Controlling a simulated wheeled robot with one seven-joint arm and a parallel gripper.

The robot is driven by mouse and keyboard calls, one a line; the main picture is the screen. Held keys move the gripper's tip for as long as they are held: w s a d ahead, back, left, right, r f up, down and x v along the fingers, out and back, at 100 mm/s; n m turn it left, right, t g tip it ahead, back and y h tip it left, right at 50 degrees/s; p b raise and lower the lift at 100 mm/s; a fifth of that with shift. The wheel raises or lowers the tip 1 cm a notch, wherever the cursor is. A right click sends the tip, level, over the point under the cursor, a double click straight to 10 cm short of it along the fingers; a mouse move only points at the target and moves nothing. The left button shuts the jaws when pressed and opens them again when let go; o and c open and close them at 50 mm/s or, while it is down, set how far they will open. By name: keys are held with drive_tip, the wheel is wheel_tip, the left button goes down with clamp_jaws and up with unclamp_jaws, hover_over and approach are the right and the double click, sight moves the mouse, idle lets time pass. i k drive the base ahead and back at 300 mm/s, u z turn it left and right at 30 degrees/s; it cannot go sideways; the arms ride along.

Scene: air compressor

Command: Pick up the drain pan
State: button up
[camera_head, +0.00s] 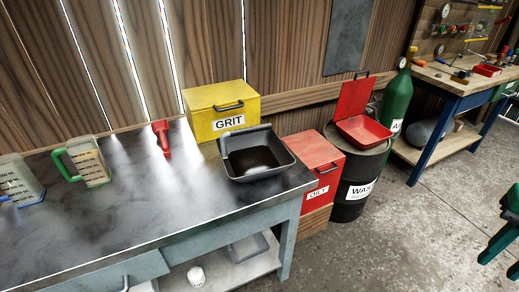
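The drain pan (287,158) is a dark grey, open rectangular pan with sloped walls. It rests on the right end of the metal-topped workbench (130,205), in front of the yellow box. A dark patch shows on its floor, and I cannot tell whether that is liquid or shadow. A lighter curved part stands at its left inner wall.
A yellow GRIT box (228,123) stands close behind the pan. A red OILY bin (302,180) and black WASTE drum (362,165) stand beside the bench. The bench's front middle is clear.

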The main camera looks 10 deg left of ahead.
sight(251, 154)
drive_tip(key=i, duration=0.85)
drive_tip(key=u, duration=0.05)
